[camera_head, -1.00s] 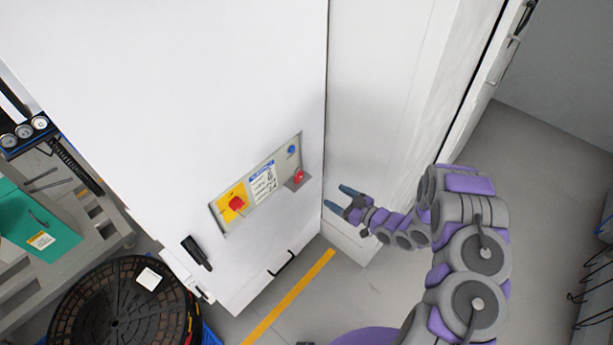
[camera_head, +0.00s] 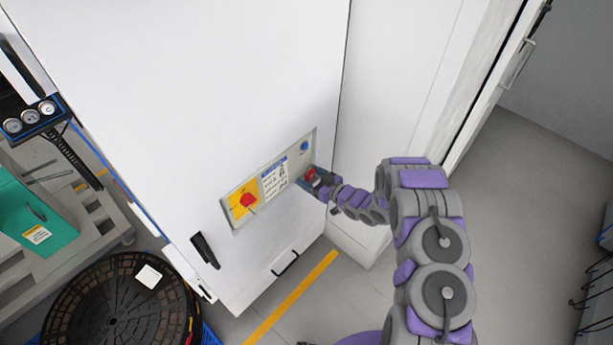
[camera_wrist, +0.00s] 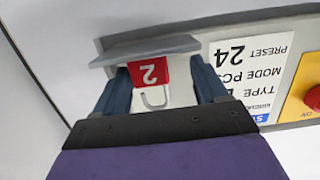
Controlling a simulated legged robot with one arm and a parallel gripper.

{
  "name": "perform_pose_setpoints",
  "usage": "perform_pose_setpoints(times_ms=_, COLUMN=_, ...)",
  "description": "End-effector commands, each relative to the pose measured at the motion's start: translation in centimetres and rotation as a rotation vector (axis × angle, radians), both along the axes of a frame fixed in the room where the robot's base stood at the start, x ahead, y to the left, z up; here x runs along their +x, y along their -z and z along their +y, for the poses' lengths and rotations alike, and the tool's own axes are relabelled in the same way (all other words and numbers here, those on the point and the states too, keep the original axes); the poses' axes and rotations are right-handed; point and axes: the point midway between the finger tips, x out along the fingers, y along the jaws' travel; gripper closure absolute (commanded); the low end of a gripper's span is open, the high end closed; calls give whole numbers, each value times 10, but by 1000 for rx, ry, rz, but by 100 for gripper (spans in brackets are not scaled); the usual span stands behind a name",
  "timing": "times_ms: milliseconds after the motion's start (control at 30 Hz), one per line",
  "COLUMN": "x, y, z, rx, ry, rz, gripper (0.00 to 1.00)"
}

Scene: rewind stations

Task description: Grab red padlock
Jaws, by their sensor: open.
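The red padlock (camera_wrist: 149,71), marked with a 2 and with a pale shackle, sits at a small grey shelf (camera_wrist: 150,48) on the panel of the white cabinet. In the wrist view it lies between the two blue-grey fingers of my gripper (camera_wrist: 162,85), which are apart with gaps on both sides of it. In the head view the padlock (camera_head: 311,175) is a small red spot at the right end of the panel, partly hidden by my gripper (camera_head: 309,178). The wrist view appears upside down, as the lettering is inverted.
The panel carries a yellow plate with a red switch (camera_head: 248,200), a white label (camera_head: 275,181) and a blue button (camera_head: 304,145). The cabinet door has a black handle (camera_head: 205,250). A black reel (camera_head: 115,315) and a green box (camera_head: 32,222) stand at lower left.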

Motion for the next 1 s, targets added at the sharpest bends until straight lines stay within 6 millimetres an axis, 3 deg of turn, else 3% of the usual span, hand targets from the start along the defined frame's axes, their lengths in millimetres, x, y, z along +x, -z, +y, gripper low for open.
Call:
perform_pose_setpoints(times_ms=200, x=16, y=2, z=10, rx=14, ry=2, rz=-2, gripper=28)
perform_pose_setpoints(times_ms=467, x=17, y=2, z=17, rx=5, ry=3, rz=-1, gripper=28)
perform_pose_setpoints(times_ms=1000, x=19, y=3, z=17, rx=6, ry=2, rz=-2, gripper=78)
